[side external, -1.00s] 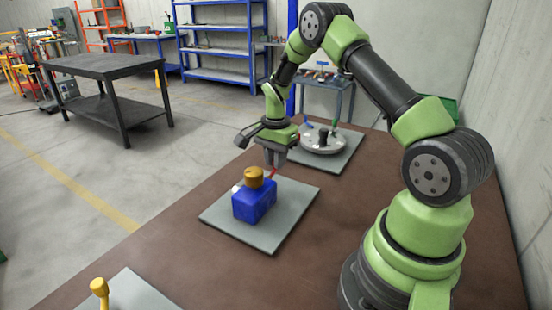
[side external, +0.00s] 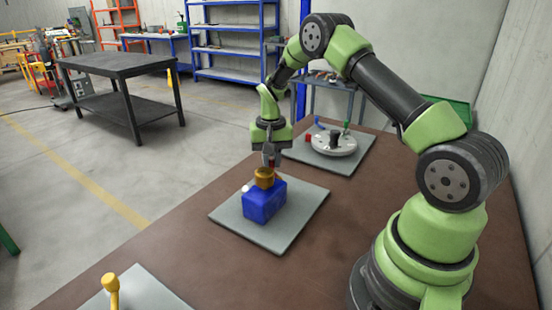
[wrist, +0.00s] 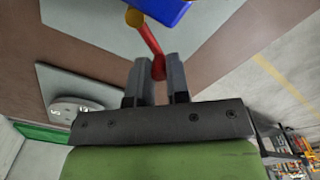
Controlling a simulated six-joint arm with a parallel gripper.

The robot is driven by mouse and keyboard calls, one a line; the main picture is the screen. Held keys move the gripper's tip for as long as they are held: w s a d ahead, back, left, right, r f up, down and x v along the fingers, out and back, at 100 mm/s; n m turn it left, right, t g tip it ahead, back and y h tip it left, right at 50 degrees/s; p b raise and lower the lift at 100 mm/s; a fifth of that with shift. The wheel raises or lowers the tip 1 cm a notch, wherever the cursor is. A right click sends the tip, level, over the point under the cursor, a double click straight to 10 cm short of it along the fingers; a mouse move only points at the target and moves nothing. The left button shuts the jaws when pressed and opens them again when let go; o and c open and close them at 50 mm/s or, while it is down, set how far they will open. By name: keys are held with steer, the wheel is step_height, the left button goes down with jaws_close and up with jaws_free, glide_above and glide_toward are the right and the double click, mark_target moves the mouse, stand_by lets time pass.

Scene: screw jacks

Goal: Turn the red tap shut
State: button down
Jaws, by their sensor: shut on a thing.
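The red tap handle (wrist: 149,38) shows in the wrist view as a thin angled lever. Its near end lies between the fingers of my gripper (wrist: 158,75), which is shut on it. Its far end meets a small gold round part (wrist: 133,17). In the side view, a blue valve body (side external: 264,204) carries a brass-coloured cap (side external: 264,177). My gripper (side external: 269,158) points down just above and behind the cap, and only a little of the red handle (side external: 271,163) shows there. The fingers hide the rest.
The valve stands on a grey plate (side external: 232,215) on the brown table. Behind it, another plate holds a round grey disc (side external: 333,144) with small coloured handles. A yellow post (side external: 111,288) stands at the front left. The table between them is clear.

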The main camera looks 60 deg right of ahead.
steer(key=shift+w+a+n, duration=0.15)
steer(key=shift+a+n, duration=0.15)
steer(key=shift+n, duration=0.6)
steer(key=shift+w+a+n, duration=0.15)
steer(key=shift+a+n, duration=0.15)
steer(key=shift+n, duration=0.6)
steer(key=c, duration=1.1)
jaws_free()
step_height(320, 180, up, 10)
